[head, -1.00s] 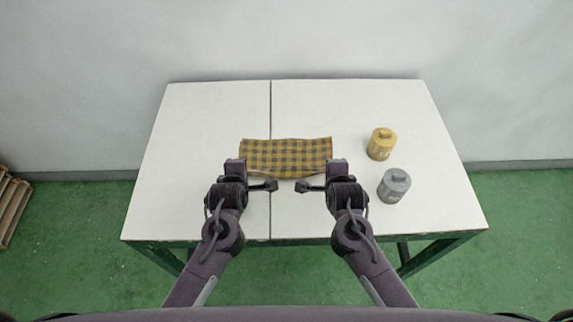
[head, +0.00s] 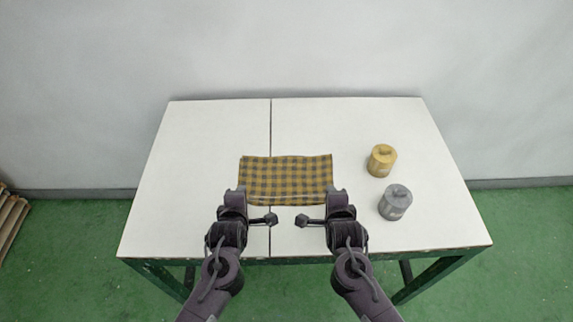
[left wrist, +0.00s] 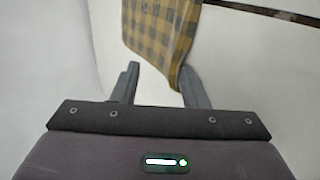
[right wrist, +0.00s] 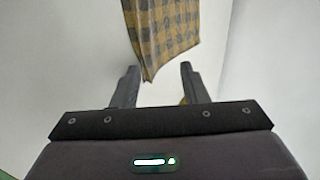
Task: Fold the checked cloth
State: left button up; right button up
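The yellow and dark checked cloth (head: 286,178) lies as a wide rectangle at the middle of the table. Its near edge looks slightly curved, with a paler line; I cannot tell how many layers it has. My left gripper (head: 258,212) is by its near left corner, my right gripper (head: 311,212) by its near right corner. In the left wrist view the fingers (left wrist: 158,88) are apart, with the cloth (left wrist: 160,30) beyond them. In the right wrist view the fingers (right wrist: 153,88) are also apart, with a cloth corner (right wrist: 160,40) beyond the gap. Neither visibly holds cloth.
A yellow lidded canister (head: 381,161) and a grey lidded canister (head: 395,203) stand on the right side of the white table (head: 200,150). A dark seam crosses the table under the cloth. The left side and far strip are clear.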

pick_arm(q)
jog(key=s+r, duration=0.6)
jog(key=r, duration=0.3)
pick_arm(e)
jog(key=s+r, duration=0.6)
jog(key=r, duration=0.3)
